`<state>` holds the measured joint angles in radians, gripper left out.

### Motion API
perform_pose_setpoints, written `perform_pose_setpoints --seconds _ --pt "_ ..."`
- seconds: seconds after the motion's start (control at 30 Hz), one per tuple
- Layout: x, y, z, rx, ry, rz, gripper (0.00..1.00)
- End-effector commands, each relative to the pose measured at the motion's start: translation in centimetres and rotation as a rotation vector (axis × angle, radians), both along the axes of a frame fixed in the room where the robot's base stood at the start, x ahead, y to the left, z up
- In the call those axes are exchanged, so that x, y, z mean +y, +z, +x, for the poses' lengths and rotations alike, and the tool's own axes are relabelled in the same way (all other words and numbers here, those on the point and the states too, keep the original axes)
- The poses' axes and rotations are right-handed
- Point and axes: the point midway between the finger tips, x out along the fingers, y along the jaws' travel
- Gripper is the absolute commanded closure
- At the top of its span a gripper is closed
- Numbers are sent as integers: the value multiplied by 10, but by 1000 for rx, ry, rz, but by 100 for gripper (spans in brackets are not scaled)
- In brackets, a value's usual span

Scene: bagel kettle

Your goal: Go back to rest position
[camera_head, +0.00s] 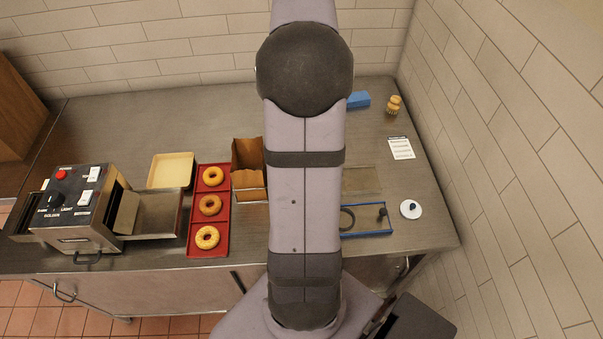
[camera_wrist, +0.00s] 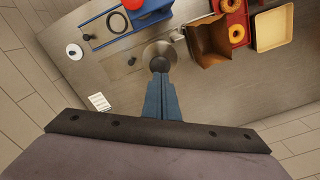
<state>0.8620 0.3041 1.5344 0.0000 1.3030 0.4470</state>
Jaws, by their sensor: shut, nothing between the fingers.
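My gripper (camera_wrist: 161,82) shows in the wrist view as two blue fingers closed together, with nothing between them. A round grey steel disc with a dark knob (camera_wrist: 160,64) lies just beyond the fingertips; I cannot tell whether they touch. In the head view my own arm stands upright in the middle and hides the gripper and that disc.
A toaster (camera_head: 78,207), a red tray (camera_head: 223,222) with bagels and a cream tray (camera_head: 171,170) stand left. A brown box (camera_head: 247,155) is by my arm. Right are a blue-rimmed tray (camera_head: 366,233), white lid (camera_head: 411,209), card (camera_head: 400,148), brush (camera_head: 394,105) and wall.

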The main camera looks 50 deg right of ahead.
Motion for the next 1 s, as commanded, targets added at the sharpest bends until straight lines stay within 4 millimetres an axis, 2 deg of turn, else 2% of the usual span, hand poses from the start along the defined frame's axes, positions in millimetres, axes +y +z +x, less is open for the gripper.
perform_pose_setpoints --seconds 0.03,0.13,0.67,0.77,0.87,0.97,1.0 --pt "0 8 0 0 0 0 100" --pt "0 11 0 0 0 0 100" --pt "4 8 2 0 13 0 100" --pt "19 0 9 0 67 1 100" --pt "48 -16 20 1 170 2 100" --pt "91 -39 29 3 320 2 100" --pt "111 -50 32 3 391 2 100"
